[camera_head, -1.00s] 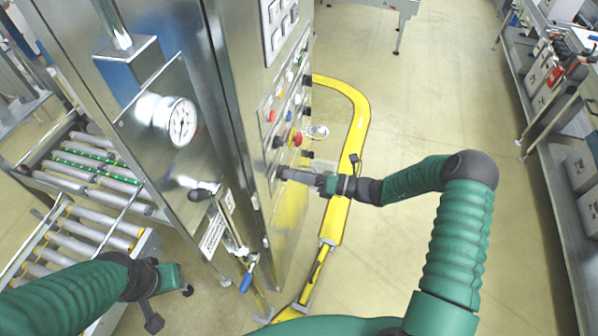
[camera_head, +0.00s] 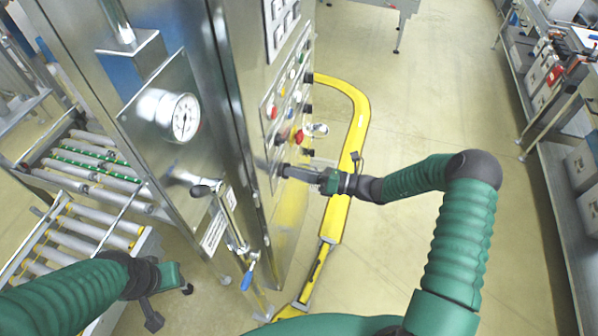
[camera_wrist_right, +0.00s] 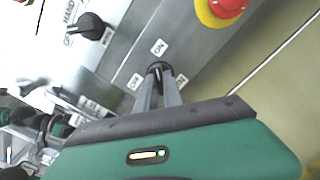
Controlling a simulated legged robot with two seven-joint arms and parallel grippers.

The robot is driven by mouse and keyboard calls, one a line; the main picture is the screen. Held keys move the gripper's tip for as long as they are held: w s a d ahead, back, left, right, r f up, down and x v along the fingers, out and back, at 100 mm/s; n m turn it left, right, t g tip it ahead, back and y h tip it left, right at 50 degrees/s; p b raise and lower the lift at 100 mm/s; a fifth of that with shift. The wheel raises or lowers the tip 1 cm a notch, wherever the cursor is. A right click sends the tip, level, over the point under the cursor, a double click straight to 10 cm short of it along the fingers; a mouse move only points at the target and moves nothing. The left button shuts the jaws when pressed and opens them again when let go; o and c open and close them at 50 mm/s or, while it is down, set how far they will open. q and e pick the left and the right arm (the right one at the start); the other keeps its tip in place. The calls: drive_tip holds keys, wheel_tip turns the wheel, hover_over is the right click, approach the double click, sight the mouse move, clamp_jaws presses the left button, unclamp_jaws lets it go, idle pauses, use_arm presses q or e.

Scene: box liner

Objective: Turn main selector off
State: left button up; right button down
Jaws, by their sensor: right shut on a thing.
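The main selector is a small black knob (camera_wrist_right: 157,67) on the metal panel in the right wrist view. An ON label (camera_wrist_right: 159,47) sits above it and an OFF label (camera_wrist_right: 135,81) to its left. My right gripper (camera_head: 286,171) reaches the cabinet's control panel from the right. Its fingers close around the knob and hide part of it, so its exact pointing is hard to tell. My left gripper (camera_head: 168,278) hangs at lower left, away from the panel; its jaws are not clear.
A red emergency button on a yellow ring (camera_wrist_right: 222,12) and a black HAND selector (camera_wrist_right: 91,26) sit near the knob. The steel cabinet (camera_head: 225,100) carries a gauge (camera_head: 182,118). A roller conveyor (camera_head: 92,176) stands at left. Open floor (camera_head: 440,110) lies to the right.

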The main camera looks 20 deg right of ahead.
drive_tip(key=shift+r+n+b, duration=0.15)
drive_tip(key=shift+n+b, duration=1.4)
drive_tip(key=shift+n, duration=2.65)
drive_tip(key=shift+r+n+b, duration=0.1)
drive_tip(key=shift+n+b, duration=1.45)
drive_tip(key=shift+n, duration=2.65)
drive_tip(key=c, duration=1.6)
unclamp_jaws()
drive_tip(key=shift+s, duration=0.1)
drive_tip(key=shift+c, duration=0.2)
drive_tip(key=shift+o, duration=0.8)
drive_tip(key=shift+s, duration=0.15)
drive_tip(key=shift+f, duration=0.2)
